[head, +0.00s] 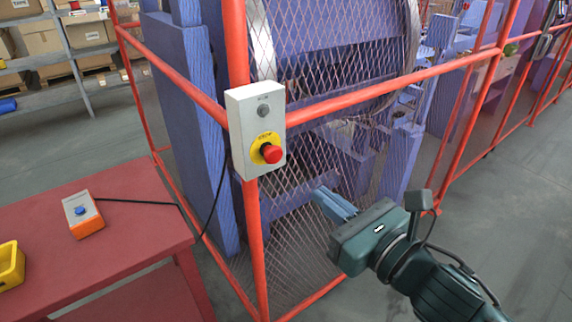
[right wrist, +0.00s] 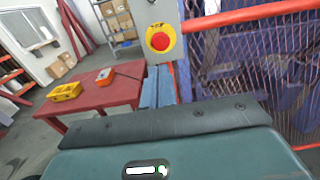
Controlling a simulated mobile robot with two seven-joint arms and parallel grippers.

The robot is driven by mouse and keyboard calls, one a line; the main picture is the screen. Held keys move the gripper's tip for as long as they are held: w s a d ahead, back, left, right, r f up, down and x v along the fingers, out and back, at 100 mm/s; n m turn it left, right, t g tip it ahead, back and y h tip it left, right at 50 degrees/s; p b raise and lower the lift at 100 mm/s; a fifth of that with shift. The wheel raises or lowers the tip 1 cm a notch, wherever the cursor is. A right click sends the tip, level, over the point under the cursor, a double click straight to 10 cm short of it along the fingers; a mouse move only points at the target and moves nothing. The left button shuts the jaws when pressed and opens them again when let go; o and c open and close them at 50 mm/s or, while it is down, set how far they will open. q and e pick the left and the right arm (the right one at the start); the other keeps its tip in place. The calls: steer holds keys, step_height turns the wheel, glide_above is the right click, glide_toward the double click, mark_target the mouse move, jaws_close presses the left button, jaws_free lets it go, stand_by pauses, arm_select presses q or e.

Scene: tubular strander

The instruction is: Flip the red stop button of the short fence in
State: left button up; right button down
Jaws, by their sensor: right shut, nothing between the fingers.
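The red stop button (head: 271,153) sits on a yellow round plate on the lower half of a grey control box (head: 245,119). The box is fixed to the orange-red corner post of the short fence (head: 254,230). A small grey button is above it on the same box. My right gripper (head: 334,203) is shut and empty, below and to the right of the box, apart from it. In the right wrist view the red button (right wrist: 160,41) is above the blue fingertips (right wrist: 157,72). My left gripper is in neither view.
A red table (head: 110,215) stands at the left with an orange box with a blue button (head: 83,214) and a yellow bin (head: 10,265). A black cable hangs below the control box. Mesh panels enclose the purple machine (head: 190,110). Grey floor is open at right.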

mark_target(276, 154)
arm_select(q)
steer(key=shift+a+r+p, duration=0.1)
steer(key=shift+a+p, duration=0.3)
steer(key=shift+p, duration=0.35)
arm_select(e)
steer(key=x, duration=1.1)
steer(key=shift+w+a+r+p, duration=0.2)
steer(key=shift+w+a+p, duration=0.1)
steer(key=shift+w+p, duration=0.15)
steer(key=shift+w, duration=0.1)
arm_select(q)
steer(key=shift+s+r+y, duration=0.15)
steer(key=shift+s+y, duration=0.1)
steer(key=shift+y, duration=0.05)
arm_select(e)
steer(key=shift+w+r, duration=0.1)
steer(key=shift+r, duration=0.05)
